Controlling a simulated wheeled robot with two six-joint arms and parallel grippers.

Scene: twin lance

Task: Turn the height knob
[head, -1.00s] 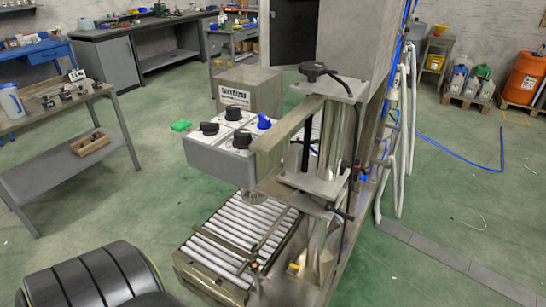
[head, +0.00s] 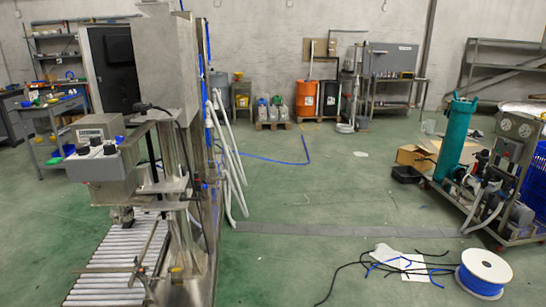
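The height knob appears to be the black handwheel (head: 150,107) on top of the machine's vertical screw, at the left of the head view. Below and left of it is a grey control box (head: 100,168) with several black knobs on top. A roller conveyor (head: 112,262) runs under the box. Neither of my grippers shows in the head view, so their state is hidden.
Open green floor (head: 320,205) lies right of the machine. White hoses (head: 228,150) hang at the machine's side. A pump cart with a teal cylinder (head: 456,138) stands at right. A white cable spool (head: 484,272) and loose cables lie at front right.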

